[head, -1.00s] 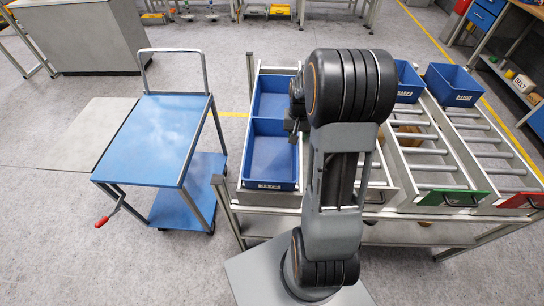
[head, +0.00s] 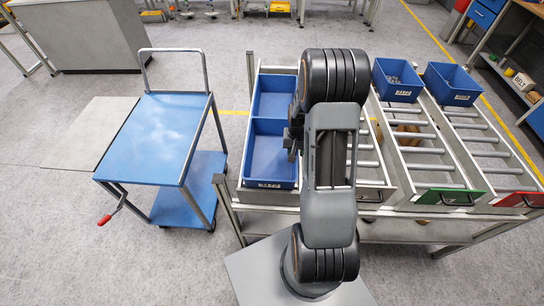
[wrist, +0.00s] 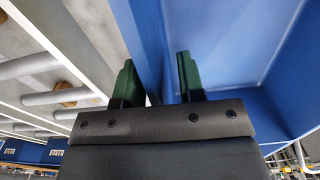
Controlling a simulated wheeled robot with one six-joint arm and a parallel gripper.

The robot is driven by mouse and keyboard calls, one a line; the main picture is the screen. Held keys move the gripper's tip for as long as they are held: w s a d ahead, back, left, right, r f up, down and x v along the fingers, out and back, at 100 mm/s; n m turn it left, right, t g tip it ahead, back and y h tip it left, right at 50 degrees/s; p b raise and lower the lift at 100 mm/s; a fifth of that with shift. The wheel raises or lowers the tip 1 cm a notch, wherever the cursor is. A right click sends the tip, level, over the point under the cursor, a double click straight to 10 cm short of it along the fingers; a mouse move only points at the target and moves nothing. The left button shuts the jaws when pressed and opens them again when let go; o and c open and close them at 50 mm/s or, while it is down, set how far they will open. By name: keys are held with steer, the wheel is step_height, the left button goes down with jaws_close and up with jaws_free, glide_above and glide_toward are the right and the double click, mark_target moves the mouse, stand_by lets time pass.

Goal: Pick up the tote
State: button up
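Two blue totes stand one behind the other in the left lane of the rack in the head view: a front tote (head: 269,184) with a white label and a rear tote (head: 270,100). Both look empty. My gripper (head: 291,146) is at the right side wall of the front tote, partly hidden by my arm. In the wrist view my gripper (wrist: 156,78) has two green fingers standing apart. A blue tote wall (wrist: 147,40) runs up between them, and the tote's inside lies to the right. I cannot tell whether the fingers touch the wall.
A blue-topped cart (head: 160,135) with a push handle stands left of the rack, its top empty. Two more blue totes, a middle one (head: 397,92) holding small parts and a right one (head: 453,97), sit at the back of other lanes. Roller lanes (head: 425,168) lie right of my arm.

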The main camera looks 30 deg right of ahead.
steer(key=shift+c, duration=0.5)
jaws_close()
steer(key=shift+r, duration=0.1)
